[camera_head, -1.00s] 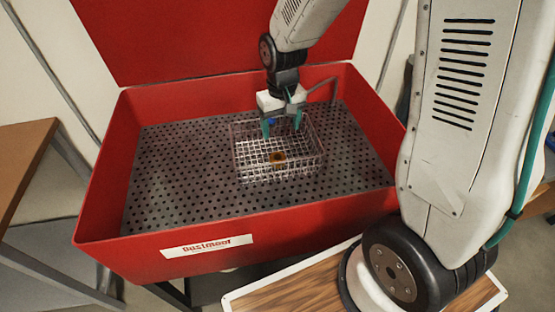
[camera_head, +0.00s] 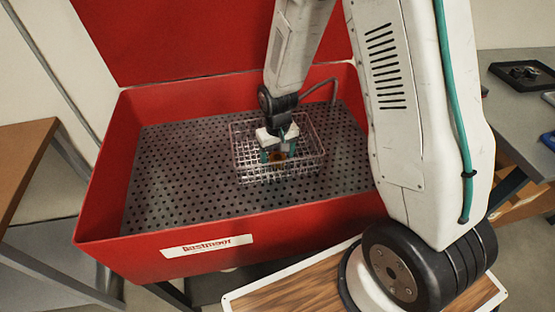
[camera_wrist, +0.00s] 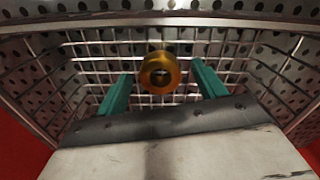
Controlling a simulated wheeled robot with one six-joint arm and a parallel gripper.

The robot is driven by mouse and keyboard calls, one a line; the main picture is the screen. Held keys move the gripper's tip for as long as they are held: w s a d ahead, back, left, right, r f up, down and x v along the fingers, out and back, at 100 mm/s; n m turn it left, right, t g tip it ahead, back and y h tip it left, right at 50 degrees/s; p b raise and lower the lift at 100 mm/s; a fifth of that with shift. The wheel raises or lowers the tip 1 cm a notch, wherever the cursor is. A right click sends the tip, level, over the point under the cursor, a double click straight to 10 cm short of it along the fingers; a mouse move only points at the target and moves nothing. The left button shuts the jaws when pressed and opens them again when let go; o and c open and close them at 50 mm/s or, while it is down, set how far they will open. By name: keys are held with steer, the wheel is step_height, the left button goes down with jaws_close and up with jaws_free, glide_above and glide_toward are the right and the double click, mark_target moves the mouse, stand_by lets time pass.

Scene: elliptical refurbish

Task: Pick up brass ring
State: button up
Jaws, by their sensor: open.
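The brass ring (camera_wrist: 160,73) lies in the wire basket (camera_wrist: 268,47), a golden ring with a dark hole, near the middle of the wrist view. In the head view the ring (camera_head: 276,156) shows only partly, between the fingers. My gripper (camera_wrist: 157,84) is open, with one teal finger on each side of the ring and a visible gap to each. In the head view my gripper (camera_head: 278,155) is down inside the basket (camera_head: 308,164). I cannot tell how far the fingertips are above the basket floor.
The basket stands on the perforated metal floor (camera_head: 180,165) of a red washer tub (camera_head: 120,190) with raised walls and an open lid (camera_head: 200,35). A grey hose (camera_head: 333,90) is behind the basket. A wood-topped surface (camera_head: 310,290) is in front of the tub.

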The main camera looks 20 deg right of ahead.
steer(key=shift+c, duration=0.3)
steer(key=c, duration=1.3)
steer(key=shift+r, duration=0.15)
